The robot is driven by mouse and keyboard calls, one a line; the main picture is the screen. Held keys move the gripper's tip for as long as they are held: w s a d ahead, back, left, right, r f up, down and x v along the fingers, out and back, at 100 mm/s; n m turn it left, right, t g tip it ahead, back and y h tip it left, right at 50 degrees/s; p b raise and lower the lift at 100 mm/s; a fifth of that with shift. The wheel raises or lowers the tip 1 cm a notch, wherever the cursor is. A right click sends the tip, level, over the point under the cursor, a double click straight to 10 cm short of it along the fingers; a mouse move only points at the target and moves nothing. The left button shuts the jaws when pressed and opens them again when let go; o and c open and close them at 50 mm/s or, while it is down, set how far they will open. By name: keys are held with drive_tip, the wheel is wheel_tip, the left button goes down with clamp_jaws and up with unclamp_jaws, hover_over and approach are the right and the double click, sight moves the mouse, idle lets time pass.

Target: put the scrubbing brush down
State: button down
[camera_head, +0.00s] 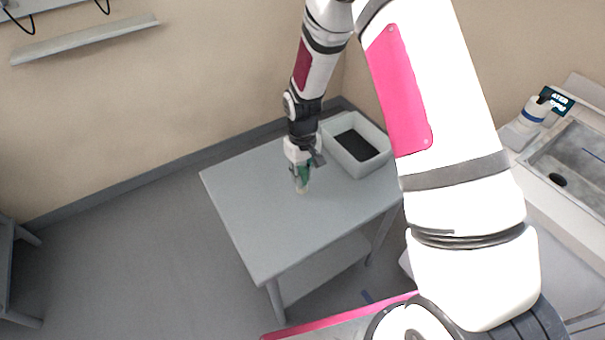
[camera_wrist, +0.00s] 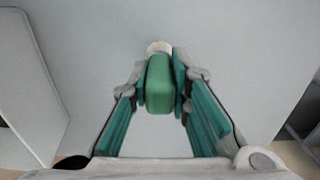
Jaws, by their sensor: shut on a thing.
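The scrubbing brush is a green block (camera_wrist: 159,84) with a pale end at its far side in the wrist view. My gripper (camera_wrist: 160,80) is shut on it, with a teal pad against each side. In the head view my gripper (camera_head: 301,178) points down over the grey table (camera_head: 250,210), and the green brush (camera_head: 302,174) shows small between the fingers. The brush's lower end is at or just above the tabletop; I cannot tell whether it touches.
A white bin (camera_head: 350,160) with a dark inside stands on the table right behind my gripper. The table's left and front parts are clear. A sink counter (camera_head: 540,175) with a white bottle (camera_head: 527,122) is at the right. A wall shelf (camera_head: 85,40) is at upper left.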

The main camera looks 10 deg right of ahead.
drive_tip(key=c, duration=1.5)
unclamp_jaws()
drive_tip(key=shift+f, duration=0.1)
wheel_tip(320, 180, up, 12)
drive_tip(key=shift+r, duration=0.25)
